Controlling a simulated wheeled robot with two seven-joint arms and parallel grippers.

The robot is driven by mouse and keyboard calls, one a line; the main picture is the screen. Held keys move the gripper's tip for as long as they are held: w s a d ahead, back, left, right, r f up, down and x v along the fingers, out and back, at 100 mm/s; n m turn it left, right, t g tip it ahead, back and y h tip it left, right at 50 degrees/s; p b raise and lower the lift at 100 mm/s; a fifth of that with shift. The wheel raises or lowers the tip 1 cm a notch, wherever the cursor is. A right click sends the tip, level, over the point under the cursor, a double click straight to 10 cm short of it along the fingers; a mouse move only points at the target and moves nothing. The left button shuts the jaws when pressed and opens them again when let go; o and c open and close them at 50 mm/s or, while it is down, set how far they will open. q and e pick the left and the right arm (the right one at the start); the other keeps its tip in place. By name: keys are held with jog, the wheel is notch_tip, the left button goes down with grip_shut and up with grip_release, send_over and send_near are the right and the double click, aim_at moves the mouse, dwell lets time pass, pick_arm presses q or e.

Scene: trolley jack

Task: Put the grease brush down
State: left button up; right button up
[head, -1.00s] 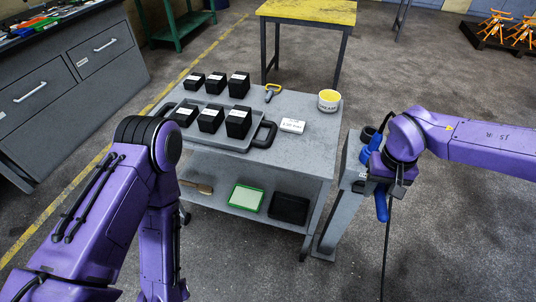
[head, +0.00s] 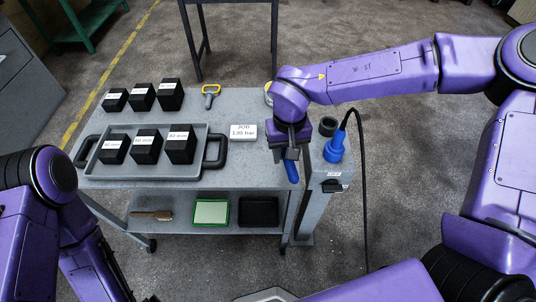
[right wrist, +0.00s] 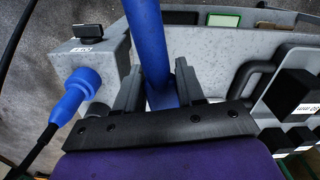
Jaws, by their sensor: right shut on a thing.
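My right gripper (head: 290,152) is shut on a blue handle (head: 291,171), which I take to be the grease brush. The handle points down at the right edge of the grey trolley top (head: 235,177). In the right wrist view the blue handle (right wrist: 150,45) stands between the two fingers (right wrist: 158,92). No bristles show, and I cannot tell whether the brush touches anything. A mostly hidden tub (head: 268,91) is behind my right arm. My left arm shows at the lower left, but its gripper is out of view.
A grey tray (head: 207,140) with several black boxes fills the trolley's left. A grey post (head: 322,178) with a blue plug (head: 333,150) and cable stands at right. The lower shelf holds a wooden-handled brush (head: 150,215).

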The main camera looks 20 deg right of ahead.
jog(key=s+a+r+m+p, duration=0.1)
jog(key=s+a+r, duration=0.1)
jog(key=s+a, duration=0.45)
jog(key=m+p, duration=0.1)
jog(key=p, duration=0.3)
send_over(273, 179)
notch_tip(273, 179, down, 10)
jog(key=shift+r, duration=0.15)
notch_tip(273, 179, down, 3)
jog(key=shift+r+p, duration=0.1)
jog(key=shift+p, duration=0.3)
jog(key=shift+f, duration=0.3)
jog(key=o, duration=0.9)
jog(key=shift+o, duration=0.2)
jog(key=shift+r, duration=0.55)
pick_arm(q)
jog(key=r, duration=0.2)
jog(key=s+r+b, duration=0.1)
jog(key=r, duration=0.2)
jog(key=shift+s+r, duration=0.1)
jog(key=shift+s, duration=0.1)
pick_arm(e)
notch_tip(273, 179, up, 11)
jog(key=shift+r, duration=0.15)
pick_arm(q)
jog(key=shift+s, duration=0.1)
